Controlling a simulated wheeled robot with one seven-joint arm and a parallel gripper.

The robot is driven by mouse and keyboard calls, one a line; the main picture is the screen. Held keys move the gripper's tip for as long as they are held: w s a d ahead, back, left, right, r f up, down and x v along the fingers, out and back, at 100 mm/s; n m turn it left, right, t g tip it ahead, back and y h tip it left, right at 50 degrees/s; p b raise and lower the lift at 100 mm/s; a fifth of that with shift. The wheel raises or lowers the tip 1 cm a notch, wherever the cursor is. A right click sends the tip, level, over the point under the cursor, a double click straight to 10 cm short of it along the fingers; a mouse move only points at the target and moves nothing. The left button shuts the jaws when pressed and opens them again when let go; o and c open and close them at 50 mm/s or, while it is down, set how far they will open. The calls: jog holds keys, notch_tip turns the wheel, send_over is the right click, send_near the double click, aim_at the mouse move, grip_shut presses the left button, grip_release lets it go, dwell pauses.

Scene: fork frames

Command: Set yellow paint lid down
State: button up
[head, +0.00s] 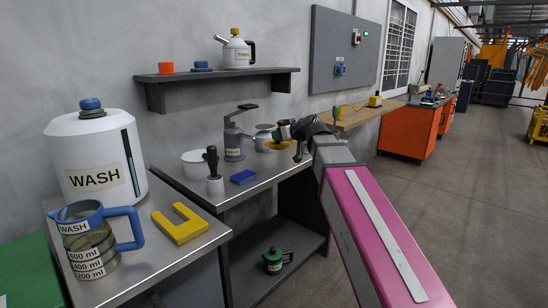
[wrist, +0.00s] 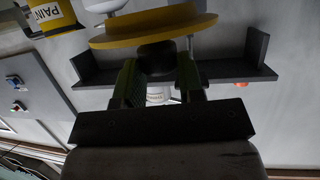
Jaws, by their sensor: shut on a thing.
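The yellow paint lid (wrist: 150,28) is a flat yellow disc with a dark knob (wrist: 157,56). In the wrist view, my gripper (wrist: 158,74) has its green-padded fingers on either side of the knob, shut on it. In the head view, the lid (head: 277,144) shows as a small yellow patch at the back of the metal bench, beside my gripper (head: 290,129), which partly hides it. I cannot tell whether the lid touches anything below. A yellow can labelled PAINT (wrist: 48,14) is cut off at the wrist view's top left corner.
The metal bench (head: 215,196) holds a white pot (head: 194,164), a black-handled tool (head: 213,166), a grey pump can (head: 234,138) and a blue block (head: 243,177). The wall shelf (head: 215,77) is above.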

aim_at(272, 145)
jog(key=a, duration=0.1)
jog(key=s+a, duration=0.1)
jog(key=n+g+y, duration=0.1)
jog(key=shift+s+a+r, duration=0.25)
jog(key=shift+s+a, duration=0.1)
jog(key=shift+a, duration=0.05)
jog(key=shift+w+a+f, duration=0.15)
jog(key=shift+w, duration=0.1)
jog(key=w+f, duration=0.2)
jog(key=w, duration=0.1)
jog(key=w+d+f, duration=0.1)
jog(key=w+f, duration=0.1)
jog(key=w, duration=0.2)
jog(key=w+f, duration=0.2)
jog(key=w, duration=0.1)
jog(key=shift+w+d+f, duration=0.15)
jog(key=shift+w+f, duration=0.05)
jog(key=shift+w, duration=0.1)
jog(key=shift+f, duration=2.1)
jog(key=shift+f, duration=0.1)
jog(key=o, duration=0.9)
